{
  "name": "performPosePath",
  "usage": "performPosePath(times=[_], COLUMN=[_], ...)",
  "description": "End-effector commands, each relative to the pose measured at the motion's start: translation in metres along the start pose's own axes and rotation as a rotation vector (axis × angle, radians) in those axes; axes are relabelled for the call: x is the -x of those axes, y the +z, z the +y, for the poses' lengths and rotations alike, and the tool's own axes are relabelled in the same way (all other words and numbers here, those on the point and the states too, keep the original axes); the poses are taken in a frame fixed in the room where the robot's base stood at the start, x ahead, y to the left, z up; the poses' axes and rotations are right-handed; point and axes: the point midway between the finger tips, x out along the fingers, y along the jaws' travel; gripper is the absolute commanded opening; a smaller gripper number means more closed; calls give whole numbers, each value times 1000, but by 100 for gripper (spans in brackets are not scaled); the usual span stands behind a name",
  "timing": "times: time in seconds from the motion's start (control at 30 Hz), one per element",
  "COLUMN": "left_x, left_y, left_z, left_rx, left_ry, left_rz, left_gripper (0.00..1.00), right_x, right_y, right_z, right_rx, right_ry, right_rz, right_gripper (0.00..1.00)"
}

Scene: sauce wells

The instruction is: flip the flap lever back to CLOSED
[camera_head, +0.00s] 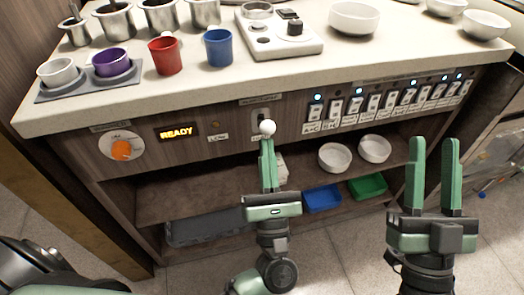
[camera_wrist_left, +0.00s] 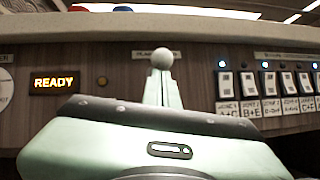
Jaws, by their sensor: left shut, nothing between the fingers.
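The flap lever (camera_head: 267,127) has a white ball knob and sits on the front panel under the counter edge, below a small label plate. Its ball also shows in the left wrist view (camera_wrist_left: 162,58). My left gripper (camera_head: 267,143) is shut and empty, with its fingertips just below the ball in the picture. I cannot tell whether they touch it. The fingers hide the lower part of the lever and its lower label. My right gripper (camera_head: 433,145) is open and empty, out in front of the panel's right part.
The panel carries an orange dial (camera_head: 121,149), a READY display (camera_head: 176,133) and a row of rocker switches (camera_head: 372,104). Cups and bowls stand on the counter (camera_head: 210,90). The shelf below holds white bowls, a blue tray (camera_head: 322,198) and a green tray (camera_head: 368,187).

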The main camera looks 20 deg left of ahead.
Motion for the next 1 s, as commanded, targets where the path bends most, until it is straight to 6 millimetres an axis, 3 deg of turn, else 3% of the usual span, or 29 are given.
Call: performPosePath(times=[0.2, 0.4, 0.6, 1.0], left_x=[-3, -4, -4, -6], left_y=[5, 6, 7, 8], left_z=[2, 2, 2, 2], left_rx=[7, 10, 12, 14], left_ry=[-5, -9, -9, -6], left_rz=[48, 70, 77, 74], left_gripper=[0, 0, 0, 0], right_x=[5, 15, 20, 21], right_y=[47, 72, 82, 82], right_z=[6, 10, 11, 11], right_rx=[11, 16, 18, 18], right_ry=[11, 18, 21, 22], right_rz=[-265, -403, -456, -460], right_gripper=[35, 35, 35, 35])
